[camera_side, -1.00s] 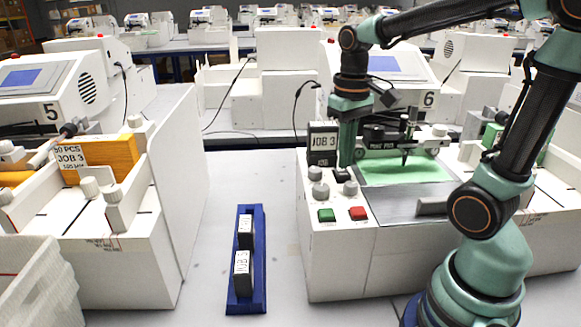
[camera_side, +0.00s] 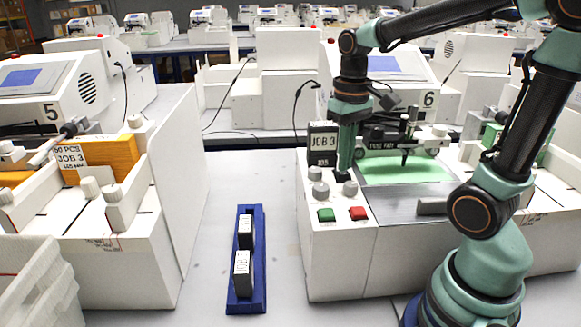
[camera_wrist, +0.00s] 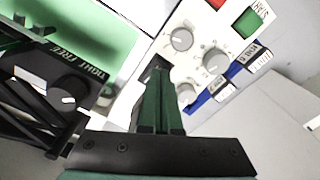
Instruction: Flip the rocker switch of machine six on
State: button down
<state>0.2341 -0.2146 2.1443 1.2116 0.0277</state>
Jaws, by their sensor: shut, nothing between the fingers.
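Machine six (camera_side: 335,245) is the white plotter marked 6 at right in the side view.
Grey knobs (camera_side: 320,190), a green button (camera_side: 326,215) and a red button (camera_side: 358,213) sit close by on the panel. A blue rack (camera_side: 246,307) holds blocks on the table, between machines five and six.

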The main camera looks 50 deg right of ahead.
aim_at(344, 174)
jog(key=shift+f, duration=0.65)
dwell(0.3)
jog(key=shift+r, duration=3.55)
jog(key=shift+a, duration=0.1)
jog(key=a+f+n+t, duration=0.1)
jog(key=a+t, duration=0.1)
jog(key=a+f+n+t, duration=0.1)
jog(key=a, duration=0.1)
jog(key=a+f+n+t, duration=0.1)
jog(key=a+t, duration=0.1)
jog(key=shift+s+a+t, duration=0.3)
jog(key=shift+s+a, duration=0.05)
jog(key=shift+a, duration=0.05)
